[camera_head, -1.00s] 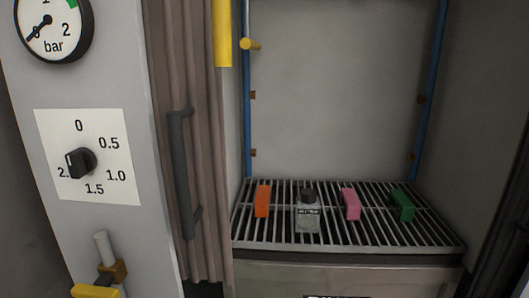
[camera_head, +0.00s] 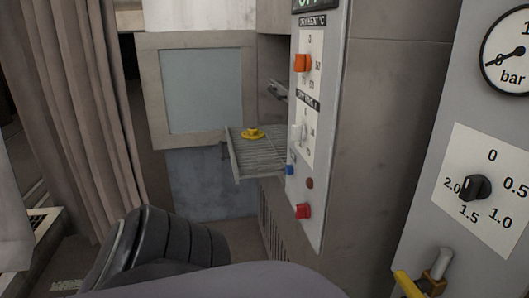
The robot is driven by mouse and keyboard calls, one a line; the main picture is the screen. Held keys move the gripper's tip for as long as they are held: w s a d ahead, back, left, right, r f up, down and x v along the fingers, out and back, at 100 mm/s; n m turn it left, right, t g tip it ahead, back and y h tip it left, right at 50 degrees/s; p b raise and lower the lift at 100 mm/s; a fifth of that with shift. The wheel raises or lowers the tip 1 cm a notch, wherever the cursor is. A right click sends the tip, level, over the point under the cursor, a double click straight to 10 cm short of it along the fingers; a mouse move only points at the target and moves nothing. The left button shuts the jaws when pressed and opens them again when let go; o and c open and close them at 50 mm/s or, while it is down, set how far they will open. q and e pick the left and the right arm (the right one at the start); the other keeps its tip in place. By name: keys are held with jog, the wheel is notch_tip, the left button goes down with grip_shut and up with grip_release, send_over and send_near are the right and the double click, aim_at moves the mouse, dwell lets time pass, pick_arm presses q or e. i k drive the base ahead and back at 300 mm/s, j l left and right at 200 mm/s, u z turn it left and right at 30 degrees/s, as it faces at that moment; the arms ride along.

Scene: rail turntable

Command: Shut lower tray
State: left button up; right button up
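The lower tray (camera_head: 258,163) is a grey wire rack pulled out of the open oven-like cabinet (camera_head: 353,140) in the middle of the view. A small yellow object (camera_head: 252,133) rests on it. The cabinet door (camera_head: 197,90), a beige frame with a grey pane, stands swung open to the left behind the tray. Another rail or rack edge (camera_head: 278,91) shows inside the cabinet above the tray. Part of my own arm shows large at the bottom of the view, well short of the tray. Neither gripper is in view.
A pressure gauge (camera_head: 509,55) and dial panel (camera_head: 482,188) stand at right. A brown curtain (camera_head: 85,110) hangs at left.

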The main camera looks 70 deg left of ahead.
aim_at(276, 134)
jog(key=u, duration=2.55)
jog(key=i+j+z, duration=0.1)
jog(key=z, duration=0.35)
jog(key=i+j+z, duration=0.2)
jog(key=z, duration=0.25)
jog(key=i+j+z, duration=0.2)
jog(key=j, duration=0.15)
jog(key=i+j+z, duration=0.15)
jog(key=j, duration=0.2)
jog(key=i+j, duration=0.1)
jog(key=j, duration=0.25)
jog(key=i+j+z, duration=0.1)
jog(key=j, duration=0.3)
